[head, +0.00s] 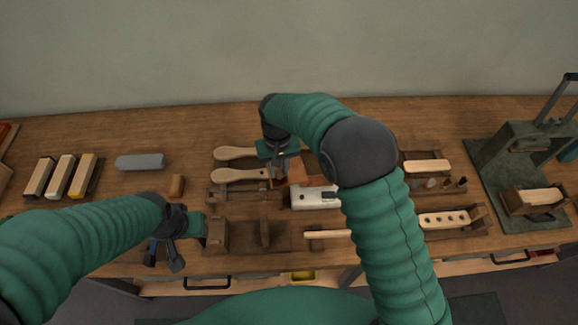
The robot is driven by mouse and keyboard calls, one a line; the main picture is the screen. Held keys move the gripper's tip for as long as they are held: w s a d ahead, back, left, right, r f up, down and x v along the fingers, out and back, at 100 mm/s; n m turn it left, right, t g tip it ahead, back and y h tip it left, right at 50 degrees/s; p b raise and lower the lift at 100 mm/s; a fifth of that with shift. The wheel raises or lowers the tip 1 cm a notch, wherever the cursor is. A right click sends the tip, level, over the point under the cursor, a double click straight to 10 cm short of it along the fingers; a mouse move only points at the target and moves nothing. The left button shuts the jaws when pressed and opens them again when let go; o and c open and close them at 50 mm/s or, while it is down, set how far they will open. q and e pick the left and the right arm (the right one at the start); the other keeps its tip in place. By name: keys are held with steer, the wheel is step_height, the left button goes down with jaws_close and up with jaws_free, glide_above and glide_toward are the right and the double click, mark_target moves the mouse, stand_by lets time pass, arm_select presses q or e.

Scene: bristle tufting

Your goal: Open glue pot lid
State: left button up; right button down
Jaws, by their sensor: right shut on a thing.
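My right gripper (280,173) points down at the middle of the bench and is shut at a copper-brown glue pot (297,172). The piece between its fingers is small and mostly hidden; it seems to be the pot's lid. I cannot tell whether the lid is raised. My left gripper (164,262) hangs low over the bench's front edge at the left, well away from the pot. Its dark fingers are spread, with nothing seen between them.
Two wooden paddle-shaped handles (236,176) lie left of the pot. A white box (315,197) sits close in front of it. Wooden holders (265,233) stand nearer the front. A green press (515,150) stands at the right. My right arm hides part of the bench.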

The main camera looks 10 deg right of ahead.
steer(key=shift+w+a+m+p, duration=0.35)
steer(key=shift+w+a+m, duration=0.15)
steer(key=shift+a+m, duration=0.25)
steer(key=shift+w+a+m+p, duration=0.3)
steer(key=shift+w+a+m, duration=0.2)
steer(key=shift+m, duration=0.35)
steer(key=c, duration=1.2)
jaws_free()
steer(key=shift+o, duration=0.2)
step_height(320, 180, up, 17)
steer(key=shift+f+b, duration=0.15)
steer(key=shift+b, duration=0.2)
steer(key=shift+a, duration=0.1)
